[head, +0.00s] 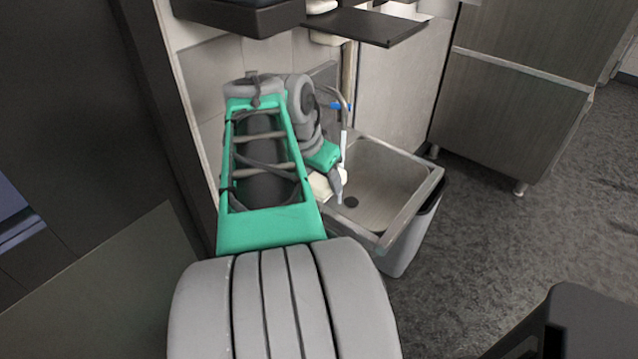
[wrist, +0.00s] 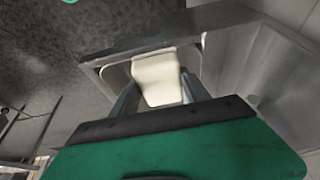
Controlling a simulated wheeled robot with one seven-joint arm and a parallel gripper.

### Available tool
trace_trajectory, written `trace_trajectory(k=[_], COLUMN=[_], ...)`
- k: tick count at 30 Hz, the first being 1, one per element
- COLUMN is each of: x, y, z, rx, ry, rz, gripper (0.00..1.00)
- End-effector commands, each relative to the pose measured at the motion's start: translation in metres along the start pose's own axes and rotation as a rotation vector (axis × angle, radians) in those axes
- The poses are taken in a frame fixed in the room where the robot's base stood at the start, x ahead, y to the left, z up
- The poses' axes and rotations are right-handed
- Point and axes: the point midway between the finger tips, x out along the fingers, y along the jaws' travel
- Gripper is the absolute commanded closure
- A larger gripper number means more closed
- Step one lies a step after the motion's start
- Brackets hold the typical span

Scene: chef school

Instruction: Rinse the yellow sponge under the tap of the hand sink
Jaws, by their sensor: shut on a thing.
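The sponge (head: 319,186) looks pale cream-yellow and is partly hidden by my gripper (head: 338,184) in the head view. In the wrist view the sponge (wrist: 157,80) sits between the two fingers of my gripper (wrist: 160,92), which is shut on it. The gripper is over the left side of the steel hand sink (head: 385,185), below the tap (head: 341,98). A pale vertical streak, which looks like running water, hangs from the spout down to the gripper and sponge. I cannot tell exactly where it strikes the sponge.
The sink has a dark drain (head: 351,202) in its basin and raised rims. A grey bin (head: 412,242) stands under its right side. A dark shelf (head: 365,25) juts out above the tap. A cabinet (head: 520,85) stands to the right, with open floor before it.

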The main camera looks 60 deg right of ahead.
Motion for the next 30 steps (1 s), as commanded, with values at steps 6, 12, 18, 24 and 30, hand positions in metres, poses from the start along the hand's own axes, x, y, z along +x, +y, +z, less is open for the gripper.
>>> trace_trajectory(k=[6,12,18,24,30], x=[0.014,0.026,0.038,0.049,0.056], y=[-0.009,-0.019,-0.028,-0.036,-0.042], z=[-0.02,-0.038,-0.055,-0.073,-0.083], rx=[0.001,0.0,0.0,-0.001,-0.001], ry=[0.0,0.0,-0.001,0.0,0.001], rz=[0.001,0.001,0.001,0.0,-0.001], gripper=[0.78,0.78,0.78,0.78,0.78])
